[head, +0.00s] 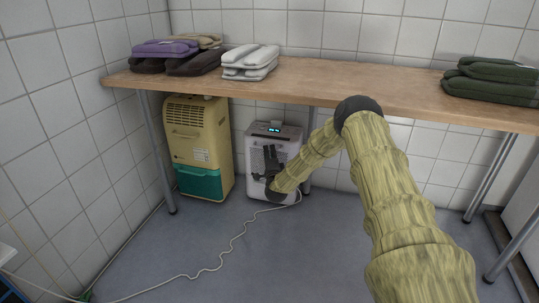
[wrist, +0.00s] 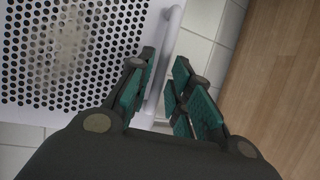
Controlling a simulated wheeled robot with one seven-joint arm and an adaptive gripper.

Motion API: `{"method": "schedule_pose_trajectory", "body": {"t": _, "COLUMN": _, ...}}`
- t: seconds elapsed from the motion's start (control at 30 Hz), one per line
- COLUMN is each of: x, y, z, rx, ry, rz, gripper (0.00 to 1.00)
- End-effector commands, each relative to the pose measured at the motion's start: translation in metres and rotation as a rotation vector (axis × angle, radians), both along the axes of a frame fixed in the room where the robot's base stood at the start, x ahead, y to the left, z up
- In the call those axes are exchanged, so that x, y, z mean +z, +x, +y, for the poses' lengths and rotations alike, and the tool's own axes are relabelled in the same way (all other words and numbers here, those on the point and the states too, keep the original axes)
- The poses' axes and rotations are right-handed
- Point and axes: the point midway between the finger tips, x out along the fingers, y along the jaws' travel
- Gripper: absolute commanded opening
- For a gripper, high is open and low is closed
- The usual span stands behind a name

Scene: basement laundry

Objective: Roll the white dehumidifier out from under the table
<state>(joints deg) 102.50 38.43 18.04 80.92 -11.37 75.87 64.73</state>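The white dehumidifier (head: 288,147) stands on the floor under the wooden table (head: 300,77), with a lit display on its top. My gripper (head: 269,160) is in front of its face in the head view and hides part of it. In the wrist view, the perforated white panel of the dehumidifier (wrist: 28,62) fills the left. A white handle bar (wrist: 172,32) runs along its edge and passes between the fingers of my gripper (wrist: 165,66). The fingers are apart, with a gap showing on the right of the bar. Whether the left finger touches it I cannot tell.
A yellow dehumidifier with a green tank (head: 198,147) stands to the left under the table. Metal table legs (head: 158,150) rise nearby. A pale cord (head: 222,258) lies across the floor. Folded textiles (head: 250,60) lie on the table. The floor in front (head: 300,250) is otherwise open.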

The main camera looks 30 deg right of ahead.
Motion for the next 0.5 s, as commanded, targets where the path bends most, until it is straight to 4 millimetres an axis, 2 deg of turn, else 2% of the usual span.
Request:
{"method": "schedule_pose_trajectory", "body": {"t": 0.2, "x": 0.002, "y": 0.014, "z": -0.007, "rx": 0.000, "ry": 0.000, "rz": 0.000, "gripper": 0.20}}
{"method": "schedule_pose_trajectory", "body": {"t": 0.5, "x": 0.003, "y": 0.015, "z": -0.008, "rx": 0.000, "ry": 0.000, "rz": 0.001, "gripper": 0.20}}
